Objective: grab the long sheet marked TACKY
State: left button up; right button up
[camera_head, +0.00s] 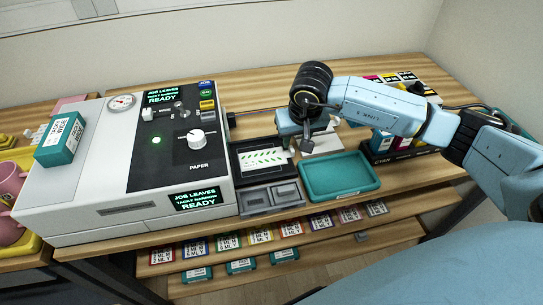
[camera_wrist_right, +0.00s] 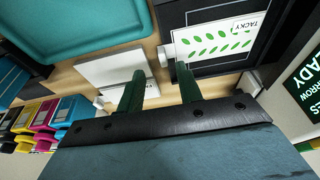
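The white sheet marked TACKY, with green leaf shapes, lies on a black tray (camera_head: 243,178) at the printer's right side; it shows in the head view (camera_head: 263,159) and in the right wrist view (camera_wrist_right: 218,40). My right gripper (camera_head: 307,139) is just right of the sheet in the head view. In the right wrist view its two green fingers (camera_wrist_right: 160,82) are apart with nothing seen held between them. One fingertip appears close to the sheet's near edge; I cannot tell whether it touches. My left gripper is not in view.
A white flat block (camera_wrist_right: 112,72) lies beside the tray, under my gripper. A teal tray (camera_head: 340,178) is in front of it. The large printer (camera_head: 130,190) stands left, with a teal box (camera_head: 60,140) on top. Ink boxes (camera_head: 405,147) stand right; small cards line the lower shelf.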

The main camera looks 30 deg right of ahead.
aim_at(292, 148)
jog(key=x, duration=0.4)
jog(key=shift+a, duration=0.25)
grip_shut()
